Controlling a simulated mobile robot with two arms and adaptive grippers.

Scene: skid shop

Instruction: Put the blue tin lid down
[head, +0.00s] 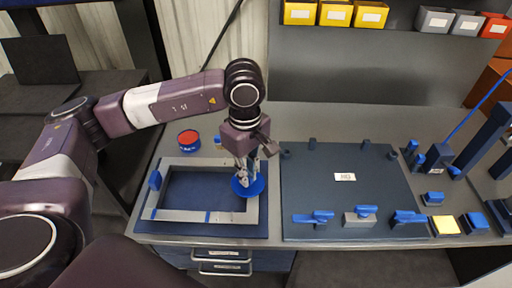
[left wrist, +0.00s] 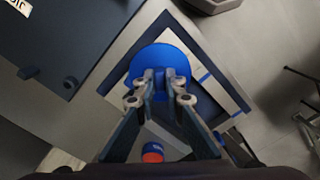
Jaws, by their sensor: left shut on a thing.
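The blue tin lid (head: 256,187) is a flat round disc in the head view, over the right side of a grey frame on a dark blue board. My left gripper (head: 246,178) is above it with fingers pointing down, shut on the lid. In the left wrist view the lid (left wrist: 161,65) shows between and beyond the fingertips of the left gripper (left wrist: 160,84). I cannot tell whether the lid touches the frame or hangs just above it. My right gripper is not in view.
The grey frame (head: 180,215) lies on the blue board (head: 148,227). A red-topped blue tin (head: 189,139) stands behind it. A dark fixture plate (head: 345,205) with blue clamps lies to the right. Yellow bins (head: 335,14) sit on the back shelf. Grey bench top shows between boards.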

